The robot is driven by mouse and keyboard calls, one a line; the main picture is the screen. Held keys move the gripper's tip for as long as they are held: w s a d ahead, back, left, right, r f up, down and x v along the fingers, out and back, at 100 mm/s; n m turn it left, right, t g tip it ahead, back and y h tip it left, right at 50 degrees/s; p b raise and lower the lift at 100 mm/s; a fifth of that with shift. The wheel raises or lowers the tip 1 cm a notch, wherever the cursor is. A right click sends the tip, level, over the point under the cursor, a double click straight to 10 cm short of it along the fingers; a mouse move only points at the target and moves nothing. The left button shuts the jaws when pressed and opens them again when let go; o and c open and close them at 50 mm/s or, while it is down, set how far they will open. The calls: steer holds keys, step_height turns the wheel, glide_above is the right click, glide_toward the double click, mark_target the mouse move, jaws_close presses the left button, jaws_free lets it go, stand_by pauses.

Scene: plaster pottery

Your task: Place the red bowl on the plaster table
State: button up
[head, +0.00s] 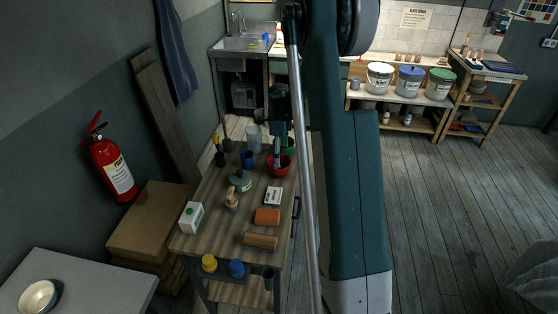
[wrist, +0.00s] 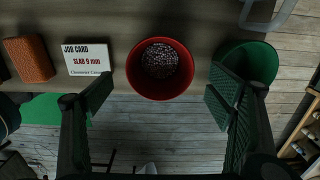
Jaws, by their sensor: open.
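The red bowl (head: 279,170) stands upright on the wooden worktable (head: 215,232), near its right edge. In the wrist view the red bowl (wrist: 135,72) shows from above, with a speckled grey inside. My gripper (head: 277,160) is over the bowl area in the head view. In the wrist view my gripper (wrist: 155,95) is open and empty, with one finger on each side of the bowl and a gap to both. A pale grey table (head: 95,278) stands at the lower left with a cream bowl (head: 40,296) on it. No label shows which table is the plaster table.
A green bowl (wrist: 250,62) sits close to the right finger. A job card (wrist: 86,57) and an orange block (wrist: 28,59) lie to the left. A blue cup (head: 247,159) and lidded pot (head: 240,181) stand nearby. Cardboard boxes (head: 150,222) stand between the tables.

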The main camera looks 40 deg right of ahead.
steer(key=shift+r, duration=2.6)
steer(key=s+a+r+n+t, duration=0.2)
steer(key=s+a+r+n, duration=0.45)
steer(key=a+r, duration=0.4)
steer(key=s+a+r+n+t, duration=0.1)
steer(key=s+a+r+n, duration=0.55)
steer(key=a+r, duration=0.45)
steer(key=s+a+n+t, duration=0.2)
steer(key=s+a+n, duration=0.5)
steer(key=s, duration=0.4)
steer(key=s+a+n+t, duration=0.2)
steer(key=s+a+n, duration=0.5)
steer(key=s+a, duration=0.2)
steer(key=shift+s+a+f, duration=0.15)
steer(key=shift+s+f, duration=0.25)
steer(key=shift+s, duration=0.6)
